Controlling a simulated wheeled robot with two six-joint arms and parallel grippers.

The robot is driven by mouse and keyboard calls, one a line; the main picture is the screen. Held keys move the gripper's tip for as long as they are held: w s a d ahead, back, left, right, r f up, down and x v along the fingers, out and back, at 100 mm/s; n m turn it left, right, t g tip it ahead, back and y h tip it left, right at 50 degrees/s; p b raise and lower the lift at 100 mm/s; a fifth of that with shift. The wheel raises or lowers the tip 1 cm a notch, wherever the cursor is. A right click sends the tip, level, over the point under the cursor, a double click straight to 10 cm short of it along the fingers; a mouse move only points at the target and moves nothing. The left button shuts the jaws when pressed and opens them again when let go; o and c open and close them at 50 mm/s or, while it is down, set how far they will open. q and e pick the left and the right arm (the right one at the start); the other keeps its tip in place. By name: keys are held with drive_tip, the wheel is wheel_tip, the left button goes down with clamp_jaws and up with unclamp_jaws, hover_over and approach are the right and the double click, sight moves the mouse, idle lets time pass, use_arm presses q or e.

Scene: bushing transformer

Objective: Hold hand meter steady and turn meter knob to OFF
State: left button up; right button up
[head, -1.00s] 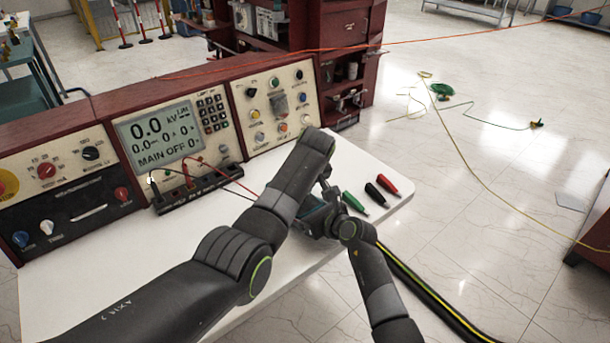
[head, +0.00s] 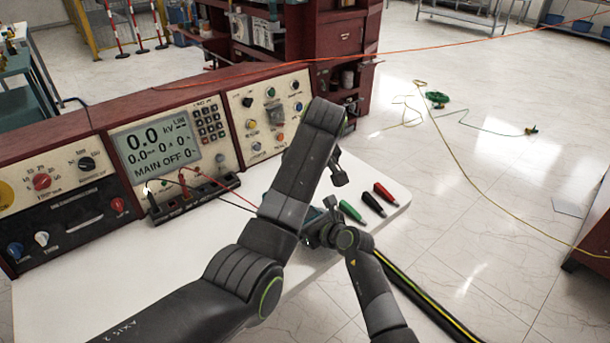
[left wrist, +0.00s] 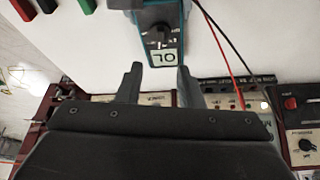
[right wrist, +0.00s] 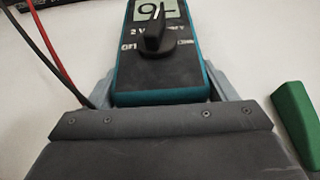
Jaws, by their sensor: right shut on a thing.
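My right gripper (right wrist: 160,90) is shut on the meter's sides. My left gripper (left wrist: 159,78) is open and empty, with the meter (left wrist: 180,14) and knob (left wrist: 160,36) just beyond its fingertips, apart from them. In the head view my left arm hides most of the meter.
Green, black and red probes (head: 372,203) lie on the white table (head: 200,262), right of the meter. A console with a screen (head: 157,146) stands behind. Red and black leads (head: 228,190) run from its terminal block (head: 192,196) towards the meter.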

use_arm(q)
drive_tip(key=o, duration=0.3)
drive_tip(key=shift+f, duration=0.1)
drive_tip(key=shift+o, duration=1.2)
drive_tip(key=shift+w+a+f+m+h, duration=0.15)
drive_tip(key=shift+a+f+m+h, duration=0.05)
drive_tip(key=shift+f+m+h, duration=0.15)
drive_tip(key=f+m+h, duration=0.1)
drive_tip(key=a+f+m+h, duration=0.1)
drive_tip(key=f+m, duration=0.1)
drive_tip(key=w+a+f+m+h, duration=0.1)
drive_tip(key=f+m, duration=0.1)
drive_tip(key=shift+w+a+g+h, duration=0.1)
drive_tip(key=shift+a+g+h, duration=0.05)
drive_tip(key=shift+g+h, duration=0.15)
drive_tip(key=a+f+m+h, duration=0.1)
drive_tip(key=m, duration=0.1)
drive_tip(key=a+f+m+h, duration=0.1)
drive_tip(key=m+h, duration=0.1)
drive_tip(key=shift+w+a+f, duration=0.1)
drive_tip(key=shift+f, duration=0.1)
drive_tip(key=s+a+m+t+h, duration=0.1)
drive_tip(key=a+m+t+h, duration=0.1)
drive_tip(key=a+m+h, duration=0.55)
drive_tip(key=shift+m+y, duration=0.3)
drive_tip(key=x, duration=1)
drive_tip(key=shift+d, duration=0.25)
drive_tip(key=c, duration=1)
